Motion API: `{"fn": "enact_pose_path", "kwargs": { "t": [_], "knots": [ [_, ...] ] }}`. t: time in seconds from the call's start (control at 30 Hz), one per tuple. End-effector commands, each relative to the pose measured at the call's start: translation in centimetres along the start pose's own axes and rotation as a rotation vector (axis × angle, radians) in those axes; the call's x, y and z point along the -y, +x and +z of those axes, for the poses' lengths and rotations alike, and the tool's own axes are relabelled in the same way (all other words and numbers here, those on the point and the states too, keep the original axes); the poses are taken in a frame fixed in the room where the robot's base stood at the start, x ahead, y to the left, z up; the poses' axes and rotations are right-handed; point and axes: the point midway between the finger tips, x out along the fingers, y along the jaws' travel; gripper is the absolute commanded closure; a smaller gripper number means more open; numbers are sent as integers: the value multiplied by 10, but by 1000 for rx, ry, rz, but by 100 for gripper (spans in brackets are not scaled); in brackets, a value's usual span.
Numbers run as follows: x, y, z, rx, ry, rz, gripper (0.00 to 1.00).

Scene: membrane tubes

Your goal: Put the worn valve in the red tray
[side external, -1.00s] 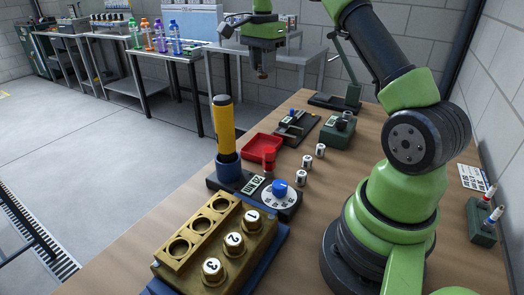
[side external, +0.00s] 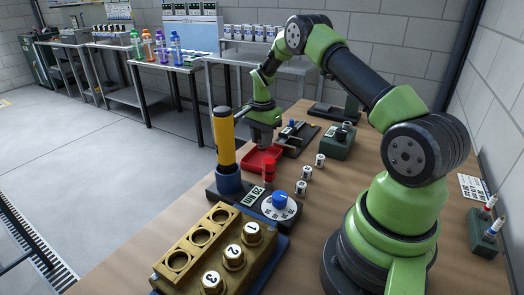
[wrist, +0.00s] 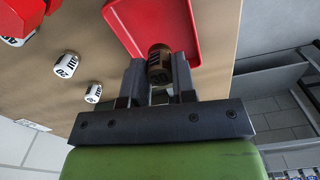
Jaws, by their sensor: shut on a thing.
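The red tray (side external: 250,161) sits on the wooden bench beyond the yellow-handled tool. My gripper (side external: 264,146) points down at the tray, low over it. In the wrist view my gripper (wrist: 158,82) is shut on a brownish, worn-looking cylinder with dark markings, the worn valve (wrist: 159,62). The red tray (wrist: 132,20) lies directly behind the valve there. I cannot tell whether the valve touches the tray floor. In the side view the valve is hidden by my gripper and the tray.
Several white labelled cylinders (side external: 306,173) stand right of the tray. A red-handled part and blue-knobbed dial (side external: 279,203), a yellow-handled tool (side external: 225,135) and a brass block (side external: 205,240) are nearer. A green box (side external: 338,143) and a dark fixture (side external: 297,138) lie beyond.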

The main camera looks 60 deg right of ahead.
Motion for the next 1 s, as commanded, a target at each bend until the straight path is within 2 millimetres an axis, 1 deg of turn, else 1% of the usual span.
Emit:
{"fn": "enact_pose_path", "kwargs": {
  "t": [0.2,0.27,0.67,0.7,0.77,0.8,1.0],
  "knots": [
    [-1,31,0,2,1,2,97],
    [0,36,0,1,1,1,97],
    [0,42,0,1,0,0,97],
    [0,41,0,0,0,-1,68],
    [0,41,0,0,0,-1,54],
    [0,41,0,0,0,-1,49],
    [0,41,0,0,0,0,49]
  ]
}}
